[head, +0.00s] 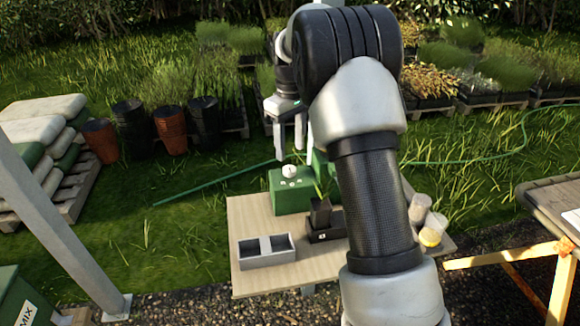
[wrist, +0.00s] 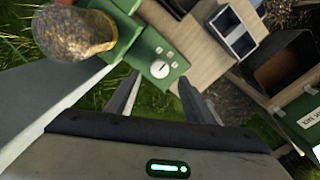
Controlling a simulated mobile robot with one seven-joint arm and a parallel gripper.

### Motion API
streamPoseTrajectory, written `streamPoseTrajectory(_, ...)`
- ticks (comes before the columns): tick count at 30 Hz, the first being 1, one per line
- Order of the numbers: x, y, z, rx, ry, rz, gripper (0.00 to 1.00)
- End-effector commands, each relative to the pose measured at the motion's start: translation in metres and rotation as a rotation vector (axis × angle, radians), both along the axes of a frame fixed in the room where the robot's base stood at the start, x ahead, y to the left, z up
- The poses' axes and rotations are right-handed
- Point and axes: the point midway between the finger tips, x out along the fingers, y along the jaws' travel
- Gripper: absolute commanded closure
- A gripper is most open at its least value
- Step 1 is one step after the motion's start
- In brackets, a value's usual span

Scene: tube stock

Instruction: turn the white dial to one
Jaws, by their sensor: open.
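The white dial (head: 289,170) sits on top of a green box (head: 291,199) at the back of the wooden table. In the wrist view the dial (wrist: 160,69) shows as a white disc with a dark pointer mark and small white marks around it on the green panel (wrist: 146,48). The numbers are too small to read. My gripper (head: 290,157) is open and empty, above and close to the dial in the head view. In the wrist view its two fingers (wrist: 158,88) stand apart, with the dial between and beyond their tips. I see no contact.
My arm hides part of the table.

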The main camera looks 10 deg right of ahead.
Motion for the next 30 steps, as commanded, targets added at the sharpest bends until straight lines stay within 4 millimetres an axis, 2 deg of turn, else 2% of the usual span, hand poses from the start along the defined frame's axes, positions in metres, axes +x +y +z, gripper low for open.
streamPoseTrajectory(1, -0.001, 0.0, -0.013, -0.001, 0.004, 0.0, 0.52)
streamPoseTrajectory(3, -0.001, 0.0, -0.027, 0.001, 0.003, 0.0, 0.52)
streamPoseTrajectory(9, 0.0, 0.0, -0.056, -0.001, 0.001, 0.001, 0.52)
streamPoseTrajectory(15, 0.0, 0.0, -0.067, 0.0, 0.0, 0.001, 0.52)
streamPoseTrajectory(23, 0.0, 0.0, -0.068, 0.0, 0.0, 0.001, 0.52)
streamPoseTrajectory(30, 0.0, 0.0, -0.067, 0.0, 0.0, 0.0, 0.93)
